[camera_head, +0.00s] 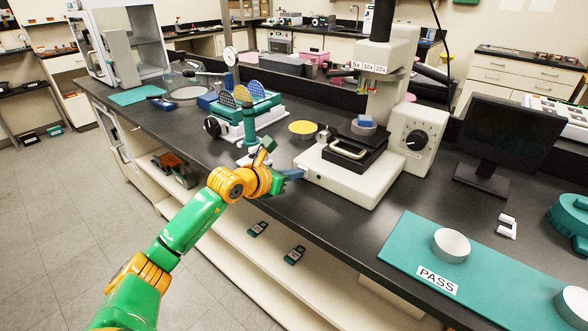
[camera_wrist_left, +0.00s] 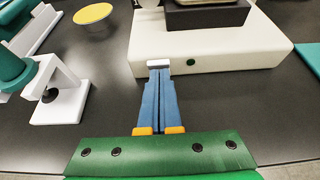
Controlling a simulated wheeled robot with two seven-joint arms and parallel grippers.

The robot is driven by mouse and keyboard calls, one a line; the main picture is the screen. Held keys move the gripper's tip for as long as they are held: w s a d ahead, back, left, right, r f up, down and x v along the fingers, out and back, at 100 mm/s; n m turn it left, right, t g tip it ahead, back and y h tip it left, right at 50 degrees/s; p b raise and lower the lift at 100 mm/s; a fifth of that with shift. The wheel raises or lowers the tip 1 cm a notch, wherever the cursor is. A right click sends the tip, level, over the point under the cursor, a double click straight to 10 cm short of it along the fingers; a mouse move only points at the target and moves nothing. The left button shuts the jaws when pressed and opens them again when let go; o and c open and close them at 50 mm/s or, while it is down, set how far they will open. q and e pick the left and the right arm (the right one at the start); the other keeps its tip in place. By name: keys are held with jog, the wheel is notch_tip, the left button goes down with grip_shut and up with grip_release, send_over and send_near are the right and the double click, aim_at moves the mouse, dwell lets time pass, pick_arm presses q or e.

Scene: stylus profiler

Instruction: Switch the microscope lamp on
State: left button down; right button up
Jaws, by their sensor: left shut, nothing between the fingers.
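The microscope (camera_head: 340,180) is white, with a dark stage, a tall column and a "5X 10X 20X" label, on the black bench. Its base front also shows in the left wrist view (camera_wrist_left: 235,52). My left gripper (camera_head: 299,173) reaches to the left end of that front. In the left wrist view its blue fingers (camera_wrist_left: 158,73) are together, empty, with tips right at a small light-coloured tab (camera_wrist_left: 158,63) on the base front, perhaps the lamp switch. Contact cannot be told. A small dark green dot (camera_wrist_left: 190,62) sits right of the tab. My right gripper is not in view.
A white stand (camera_wrist_left: 62,95) and a teal instrument (camera_head: 240,120) stand left of the gripper. A yellow disc (camera_head: 303,127) lies behind. A black monitor (camera_head: 508,140) and a teal mat marked PASS (camera_head: 400,250) are to the right. The bench front near the gripper is clear.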

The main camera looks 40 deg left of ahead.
pick_arm(q)
jog(key=shift+r+p, duration=0.25)
jog(key=shift+p, duration=0.1)
jog(key=shift+w+r+g+p, duration=0.1)
jog(key=shift+w+g+p, duration=0.4)
jog(key=shift+p, duration=0.5)
jog(key=shift+s, duration=0.1)
jog(key=shift+r+p, duration=0.5)
jog(key=shift+r, duration=0.2)
jog(key=shift+f, duration=0.1)
